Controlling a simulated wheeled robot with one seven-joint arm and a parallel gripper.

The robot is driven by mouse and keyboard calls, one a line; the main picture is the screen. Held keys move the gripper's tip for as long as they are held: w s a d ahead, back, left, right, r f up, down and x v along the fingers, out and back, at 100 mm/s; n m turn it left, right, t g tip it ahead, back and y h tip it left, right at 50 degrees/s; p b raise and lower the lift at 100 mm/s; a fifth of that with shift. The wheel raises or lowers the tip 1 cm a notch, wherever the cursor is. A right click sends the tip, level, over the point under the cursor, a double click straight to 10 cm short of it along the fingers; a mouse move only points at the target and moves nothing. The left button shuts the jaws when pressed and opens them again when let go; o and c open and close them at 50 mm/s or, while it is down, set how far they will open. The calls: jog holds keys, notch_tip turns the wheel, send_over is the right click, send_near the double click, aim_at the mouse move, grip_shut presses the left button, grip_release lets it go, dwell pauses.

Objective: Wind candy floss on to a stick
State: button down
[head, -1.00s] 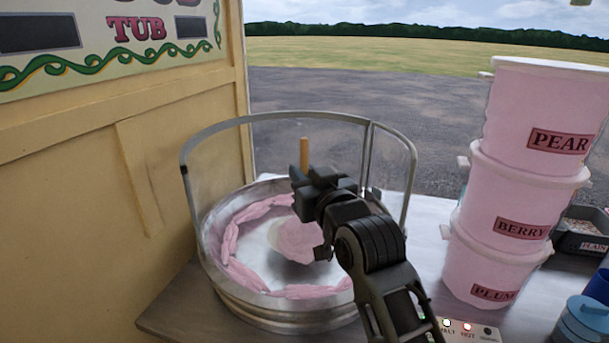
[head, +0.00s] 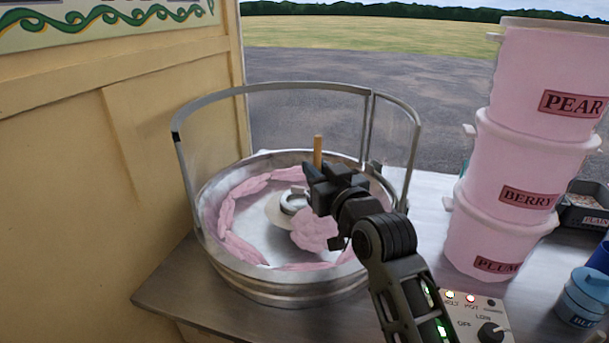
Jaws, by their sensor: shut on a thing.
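The candy floss machine's round metal bowl (head: 280,290) stands on the counter, with a curved clear guard on a metal frame around its back. Pink floss (head: 240,195) lies in a band along the bowl's inner wall, mostly at the left and front. A metal spinner head (head: 293,203) shows at the bowl's centre. My gripper (head: 318,182) is over the right half of the bowl, shut on a wooden stick (head: 317,150) whose top end sticks up above the jaws. A pink clump of floss (head: 314,230) hangs below the jaws, around the stick's hidden lower part.
Stacked pink tubs labelled PEAR (head: 553,80), BERRY (head: 515,165) and PLUM (head: 490,240) stand right of the machine. A control box (head: 475,318) with lit lamps and a knob is at the front. A blue jar (head: 583,300) and a dark tray (head: 585,208) are at the far right. A wooden wall (head: 70,220) closes the left.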

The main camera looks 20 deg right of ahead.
notch_tip(320, 180, up, 8)
jog(key=d+p, duration=0.2)
jog(key=p, duration=0.1)
jog(key=shift+d+p, duration=0.35)
jog(key=shift+p, duration=0.05)
jog(key=shift+f, duration=0.1)
